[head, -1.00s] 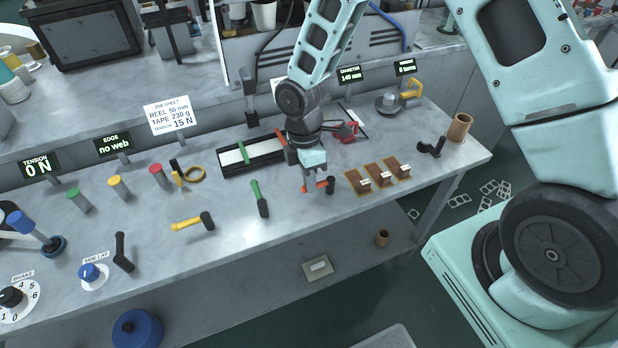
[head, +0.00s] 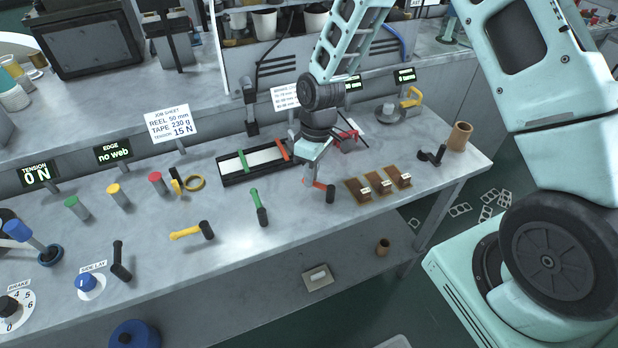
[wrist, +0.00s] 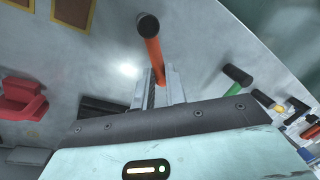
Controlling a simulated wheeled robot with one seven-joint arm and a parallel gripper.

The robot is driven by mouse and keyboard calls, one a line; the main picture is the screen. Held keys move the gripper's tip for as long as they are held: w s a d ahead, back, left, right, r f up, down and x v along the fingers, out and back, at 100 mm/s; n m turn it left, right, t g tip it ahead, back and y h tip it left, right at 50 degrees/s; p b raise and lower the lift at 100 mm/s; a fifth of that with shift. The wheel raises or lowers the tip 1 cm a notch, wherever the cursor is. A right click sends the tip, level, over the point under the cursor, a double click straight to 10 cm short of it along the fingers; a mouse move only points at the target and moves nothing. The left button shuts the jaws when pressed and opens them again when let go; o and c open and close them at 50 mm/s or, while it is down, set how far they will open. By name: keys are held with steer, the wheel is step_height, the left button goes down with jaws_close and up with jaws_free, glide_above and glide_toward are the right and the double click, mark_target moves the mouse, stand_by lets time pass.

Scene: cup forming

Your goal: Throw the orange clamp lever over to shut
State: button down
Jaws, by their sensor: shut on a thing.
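The orange clamp lever (head: 319,186) stands near the front edge of the bench in the head view, with a black cylindrical end (head: 330,195) on its right. In the wrist view, the orange lever (wrist: 154,58) runs from the black end (wrist: 148,25) down between my finger pads. My gripper (head: 309,181) is shut on the orange bar, toward the end away from the black part. My gripper also shows in the wrist view (wrist: 158,90). The fingers partly hide the gripped end of the lever.
A green lever (head: 256,202) and a yellow lever (head: 187,232) lie to the left. A black tray (head: 229,176) with a green and an orange bar sits behind. Brown pads (head: 353,184) with small blocks lie just right. Bare bench lies in front of the tray.

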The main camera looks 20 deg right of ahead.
steer(key=d+m, duration=0.1)
steer(key=m, duration=0.1)
steer(key=w+d+m, duration=0.1)
steer(key=m, duration=0.1)
steer(key=shift+m+t+b, duration=0.3)
steer(key=shift+t, duration=0.1)
steer(key=shift+d+m+t+y, duration=0.15)
steer(key=shift+d+m, duration=0.3)
steer(key=shift+m, duration=0.45)
steer(key=shift+d+m+t+y, duration=0.15)
steer(key=shift+d+m, duration=0.25)
steer(key=shift+m, duration=0.5)
steer(key=shift+d, duration=0.1)
steer(key=c, duration=1.4)
jaws_free()
steer(key=shift+c, duration=0.2)
steer(key=d+r+b, duration=0.2)
steer(key=d+r, duration=0.1)
steer(key=r, duration=1.4)
steer(key=shift+d, duration=0.2)
steer(key=shift+a+r, duration=0.1)
